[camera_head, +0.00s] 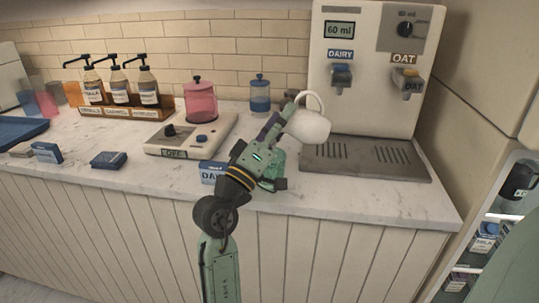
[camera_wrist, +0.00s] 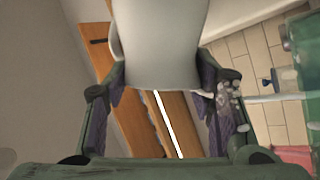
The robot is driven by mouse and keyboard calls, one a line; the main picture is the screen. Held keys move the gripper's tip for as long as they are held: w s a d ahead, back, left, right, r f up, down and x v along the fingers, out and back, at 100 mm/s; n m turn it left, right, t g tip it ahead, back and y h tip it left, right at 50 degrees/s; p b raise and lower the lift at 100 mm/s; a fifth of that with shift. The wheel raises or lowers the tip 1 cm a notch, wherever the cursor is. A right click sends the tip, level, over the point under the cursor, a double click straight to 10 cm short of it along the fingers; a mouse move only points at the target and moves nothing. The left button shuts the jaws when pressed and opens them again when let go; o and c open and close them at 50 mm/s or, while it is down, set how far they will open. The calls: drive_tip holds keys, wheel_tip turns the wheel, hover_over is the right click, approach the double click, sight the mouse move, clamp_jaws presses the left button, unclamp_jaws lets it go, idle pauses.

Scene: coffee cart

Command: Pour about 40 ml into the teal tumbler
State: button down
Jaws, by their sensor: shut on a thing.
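My gripper (camera_head: 282,118) is shut on a white pitcher (camera_head: 308,128), held tilted in front of the dispenser, its handle loop upward. In the wrist view the pitcher (camera_wrist: 165,45) fills the space between my fingertips (camera_wrist: 163,82). The teal tumbler (camera_head: 277,162) stands on the counter below, mostly hidden behind my gripper. A green see-through shape at the right edge of the wrist view is probably the tumbler (camera_wrist: 302,45). White specks and a pale streak show beside the right finger there; I cannot tell whether they are liquid. The tumbler's fill level is hidden.
The dispenser (camera_head: 372,60) reads 60 ml, with its drip tray (camera_head: 365,158) to the right. A white device (camera_head: 185,140) bears a pink canister (camera_head: 200,102). A blue canister (camera_head: 260,95) stands behind. A blue-and-white box (camera_head: 210,173) is near the front edge.

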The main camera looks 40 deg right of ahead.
sight(297, 115)
drive_tip(key=m+g, duration=0.1)
drive_tip(key=m, duration=0.1)
drive_tip(key=shift+m+g+y+b, duration=0.3)
drive_tip(key=shift+m+g, duration=0.1)
drive_tip(key=shift+s+d+r+m+g+y+p, duration=0.15)
drive_tip(key=shift+r+m+g+y+p, duration=0.15)
drive_tip(key=shift+r+m+p, duration=0.3)
drive_tip(key=shift+w+d+r+m+g+y+p, duration=0.1)
drive_tip(key=shift+r+m+g+y+p, duration=0.1)
drive_tip(key=shift+r+m+y+p, duration=0.3)
drive_tip(key=shift+s+d+f+m+g+y, duration=0.25)
drive_tip(key=shift+d+f+m+g+y, duration=0.2)
drive_tip(key=shift+m, duration=0.35)
drive_tip(key=shift+s+f, duration=0.2)
drive_tip(key=shift+s+d+m+y+p, duration=0.4)
drive_tip(key=shift+m+y+p, duration=0.2)
drive_tip(key=shift+m, duration=0.2)
drive_tip(key=shift+f, duration=0.2)
drive_tip(key=shift+s+g, duration=0.1)
drive_tip(key=shift+g, duration=0.15)
